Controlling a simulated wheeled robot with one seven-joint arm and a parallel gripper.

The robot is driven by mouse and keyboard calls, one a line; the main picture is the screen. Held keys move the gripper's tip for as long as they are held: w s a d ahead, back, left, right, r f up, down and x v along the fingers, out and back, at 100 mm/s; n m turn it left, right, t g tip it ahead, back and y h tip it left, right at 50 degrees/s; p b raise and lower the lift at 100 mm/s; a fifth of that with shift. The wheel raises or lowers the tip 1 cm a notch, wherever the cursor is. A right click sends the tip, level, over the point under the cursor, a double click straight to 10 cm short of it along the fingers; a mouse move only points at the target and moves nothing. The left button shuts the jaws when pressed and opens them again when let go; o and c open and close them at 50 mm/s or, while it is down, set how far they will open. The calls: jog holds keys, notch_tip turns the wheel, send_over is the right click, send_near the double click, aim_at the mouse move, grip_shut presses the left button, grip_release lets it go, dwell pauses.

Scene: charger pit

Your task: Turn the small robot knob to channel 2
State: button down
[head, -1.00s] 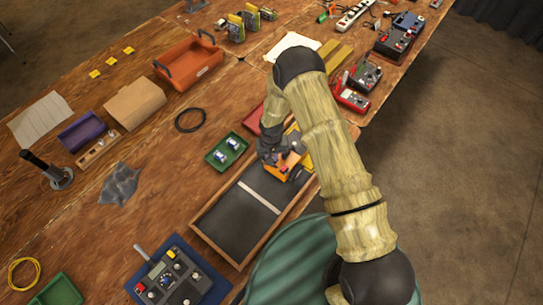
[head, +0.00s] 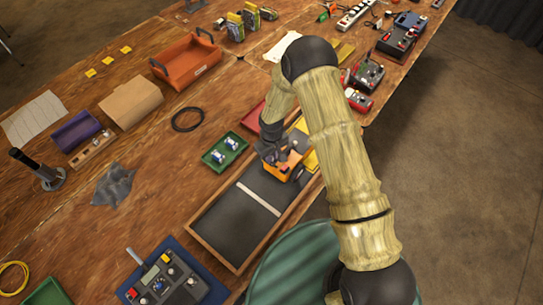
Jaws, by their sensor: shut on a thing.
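The small robot, an orange and yellow machine (head: 297,171), stands at the far end of the black-floored wooden tray (head: 228,221). My gripper (head: 274,157) is over its left side, with the dark fingers down against it. The gripper is shut on a part of the small robot. My fingers hide that part, so I cannot make out the knob or the channel it points to. My arm covers some of the small robot's right side.
A green tray (head: 211,159) with two small white and blue items lies left of my gripper. A red tray (head: 250,122) is just behind it. A control box (head: 162,286) stands at the front left. An orange tote (head: 187,63) stands farther back.

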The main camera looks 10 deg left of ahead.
dwell(0.3)
jog(key=c, duration=1.6)
grip_release()
jog(key=shift+c, duration=0.2)
jog(key=shift+r, duration=0.15)
notch_tip(320, 180, up, 17)
jog(key=b, duration=0.4)
jog(key=shift+r, duration=0.1)
